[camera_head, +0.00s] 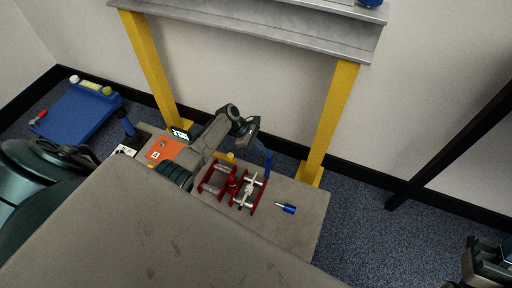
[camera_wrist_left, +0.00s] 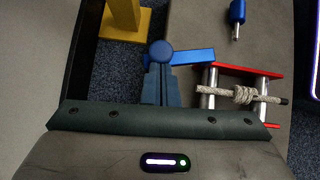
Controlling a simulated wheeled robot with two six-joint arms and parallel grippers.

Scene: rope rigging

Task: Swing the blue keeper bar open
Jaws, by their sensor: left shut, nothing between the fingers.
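The blue keeper bar (camera_wrist_left: 193,57) shows in the left wrist view. It runs from a round blue knob (camera_wrist_left: 160,50) rightward to the red rope frame (camera_wrist_left: 262,72). In the head view the bar (camera_head: 268,164) stands out beyond the frame (camera_head: 252,192). A pale knotted rope (camera_wrist_left: 242,94) crosses the frame's metal posts. My left gripper (camera_wrist_left: 158,76) is shut and empty, its fingers right beside the knob and the bar's left end. I cannot tell whether they touch. In the head view the left gripper (camera_head: 260,149) is just above the bar. My right gripper (camera_head: 487,264) is at the lower right corner, partly cut off.
A blue-handled tool (camera_head: 287,208) lies on the grey bench (camera_head: 305,225), right of the frame. An orange card (camera_head: 165,150) lies at the left. Yellow posts (camera_head: 332,115) of a grey rack stand behind the bench. A blue tray (camera_head: 78,114) sits at far left.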

